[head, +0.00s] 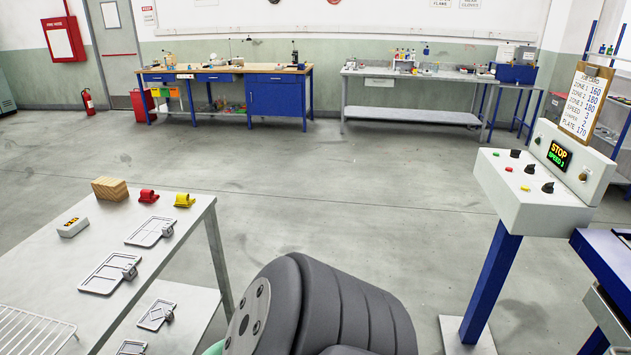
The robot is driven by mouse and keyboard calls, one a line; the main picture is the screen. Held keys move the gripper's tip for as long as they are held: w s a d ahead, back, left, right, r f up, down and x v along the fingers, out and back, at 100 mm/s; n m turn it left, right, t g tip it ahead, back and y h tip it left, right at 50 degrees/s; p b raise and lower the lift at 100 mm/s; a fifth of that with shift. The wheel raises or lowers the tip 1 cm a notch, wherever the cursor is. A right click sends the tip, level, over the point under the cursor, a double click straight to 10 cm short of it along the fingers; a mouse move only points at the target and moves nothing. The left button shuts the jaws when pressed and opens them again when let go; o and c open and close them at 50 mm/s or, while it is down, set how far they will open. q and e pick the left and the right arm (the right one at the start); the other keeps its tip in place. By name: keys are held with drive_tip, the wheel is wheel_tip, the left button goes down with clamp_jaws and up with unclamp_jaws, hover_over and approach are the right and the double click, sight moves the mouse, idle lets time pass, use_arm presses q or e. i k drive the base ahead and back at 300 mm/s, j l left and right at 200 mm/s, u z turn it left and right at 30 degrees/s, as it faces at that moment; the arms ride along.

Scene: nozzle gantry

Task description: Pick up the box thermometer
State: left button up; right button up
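A large dark grey rounded link of my own arm fills the bottom centre, well to the right of the box. Neither of my grippers shows in the head view.
Near the box are a wooden block (109,189), a red clip-like piece (148,196), a yellow one (184,200), metal plates with handles (151,232), and a wire rack (32,332). A control console (530,190) stands at right. Open floor lies beyond.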

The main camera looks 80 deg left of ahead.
sight(70, 227)
drive_tip(key=u, duration=4.2)
drive_tip(key=i+l, duration=0.1)
drive_tip(key=l, duration=0.25)
drive_tip(key=l+z, duration=0.1)
drive_tip(key=l, duration=0.25)
drive_tip(key=i, duration=0.05)
